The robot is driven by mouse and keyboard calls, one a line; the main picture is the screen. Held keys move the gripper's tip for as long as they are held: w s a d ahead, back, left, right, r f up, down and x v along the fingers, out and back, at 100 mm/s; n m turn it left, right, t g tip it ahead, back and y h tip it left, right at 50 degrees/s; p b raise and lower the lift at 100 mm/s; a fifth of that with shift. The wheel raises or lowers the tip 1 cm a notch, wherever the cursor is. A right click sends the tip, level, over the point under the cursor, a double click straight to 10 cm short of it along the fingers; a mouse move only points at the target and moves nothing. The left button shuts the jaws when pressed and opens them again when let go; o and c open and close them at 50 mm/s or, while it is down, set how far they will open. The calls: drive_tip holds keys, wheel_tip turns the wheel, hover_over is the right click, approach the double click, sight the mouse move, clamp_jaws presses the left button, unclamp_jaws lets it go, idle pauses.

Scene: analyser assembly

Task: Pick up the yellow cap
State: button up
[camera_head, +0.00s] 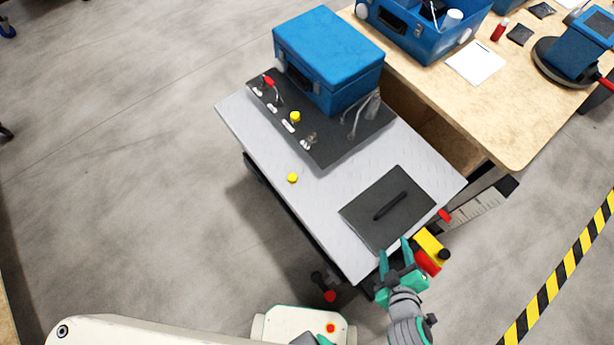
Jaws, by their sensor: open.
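A small round yellow cap (292,178) lies loose on the light grey cart top, near its left edge. A second small yellow piece (295,117) sits on the dark panel behind it, among small fittings. My gripper (393,252), with teal fingers, is at the front right edge of the cart, well to the right of and nearer than the loose cap. Its fingers are apart and I see nothing between them. It is not touching either yellow piece.
The grey cart top (240,115) holds a closed blue case (328,55) and a dark plate with a handle (370,222). A red and yellow device (430,247) is close beside my gripper. A wooden table (495,130) stands at right. The cart top around the loose cap is clear.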

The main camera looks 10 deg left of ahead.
drive_tip(key=w+d+r+n+h, duration=0.15)
drive_tip(key=w+d, duration=0.25)
drive_tip(key=w, duration=0.4)
drive_tip(key=w+d+r+h, duration=0.15)
drive_tip(key=w+d, duration=0.25)
drive_tip(key=w, duration=0.4)
drive_tip(key=w+a+g+y, duration=0.1)
drive_tip(key=w+a+g, duration=0.1)
drive_tip(key=w+a, duration=0.7)
drive_tip(key=g+y, duration=0.3)
drive_tip(key=g, duration=0.5)
hover_over(291, 177)
wheel_tip(291, 177, down, 4)
drive_tip(key=shift+s+a+f, duration=0.1)
drive_tip(key=shift+a+f, duration=0.05)
drive_tip(key=shift+f, duration=0.05)
drive_tip(key=shift+w+d+f, duration=0.1)
drive_tip(key=shift+f, duration=1.2)
drive_tip(key=shift+w+d+f, duration=0.1)
drive_tip(key=shift+f, duration=1.15)
drive_tip(key=c, duration=1.1)
